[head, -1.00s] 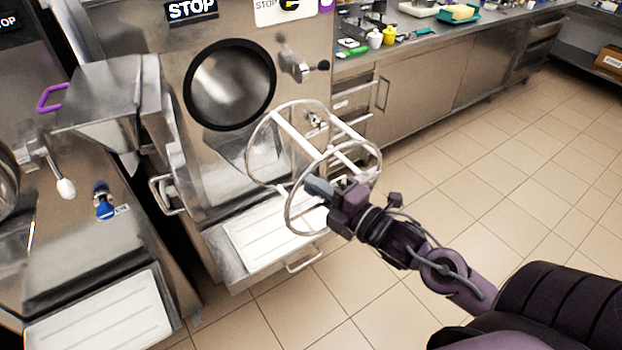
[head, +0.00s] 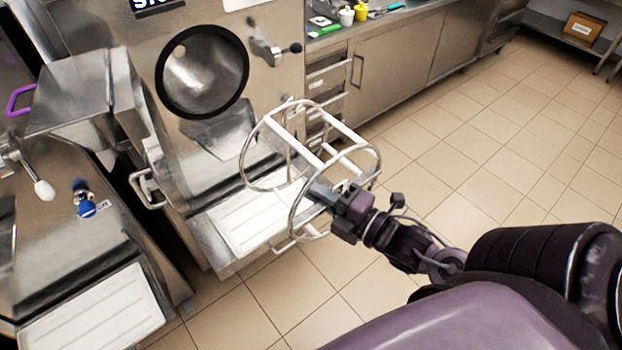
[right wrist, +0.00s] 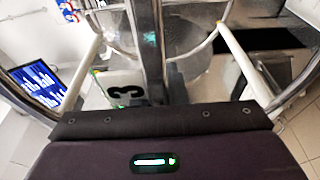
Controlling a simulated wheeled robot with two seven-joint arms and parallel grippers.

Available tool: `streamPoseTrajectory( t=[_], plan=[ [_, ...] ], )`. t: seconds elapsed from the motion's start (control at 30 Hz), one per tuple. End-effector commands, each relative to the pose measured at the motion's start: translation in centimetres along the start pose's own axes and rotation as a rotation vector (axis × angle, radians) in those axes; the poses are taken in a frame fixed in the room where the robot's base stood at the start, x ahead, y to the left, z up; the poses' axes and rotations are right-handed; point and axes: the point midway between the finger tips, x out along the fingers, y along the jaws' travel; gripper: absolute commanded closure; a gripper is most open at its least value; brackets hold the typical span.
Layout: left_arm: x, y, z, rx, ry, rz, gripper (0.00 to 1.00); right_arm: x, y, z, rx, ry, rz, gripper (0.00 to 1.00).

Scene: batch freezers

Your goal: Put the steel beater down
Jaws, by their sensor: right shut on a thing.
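The steel beater (head: 342,130) is an open cage of two steel rings joined by pale bars. My right gripper (head: 322,192) is shut on it at the near ring and holds it in the air, in front of the batch freezer and above its white shelf. In the right wrist view the beater's pale bars (right wrist: 238,62) and rings spread out beyond the gripper (right wrist: 160,95). The exact contact between the fingers and the beater is hard to make out. My left gripper is not in view.
The freezer's round black-rimmed opening (head: 203,72) is behind and left of the beater. A white ribbed shelf (head: 245,222) juts out below it. A second machine with a white shelf (head: 95,315) stands at left. A steel counter (head: 400,75) runs behind. The tiled floor (head: 520,150) at right is clear.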

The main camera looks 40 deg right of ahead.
Motion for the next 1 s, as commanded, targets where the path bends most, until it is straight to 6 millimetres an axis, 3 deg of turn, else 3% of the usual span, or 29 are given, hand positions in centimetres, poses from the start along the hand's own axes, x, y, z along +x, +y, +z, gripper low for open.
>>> streamPoseTrajectory(
  t=[0.53, 1.0],
  plan=[
    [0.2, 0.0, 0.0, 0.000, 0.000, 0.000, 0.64, -0.2, -0.3, -0.6, 0.000, -0.025, 0.006, 1.00],
    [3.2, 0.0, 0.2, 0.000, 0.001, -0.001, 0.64, 1.9, -4.1, -5.3, 0.001, -0.301, 0.010, 1.00]
  ],
)
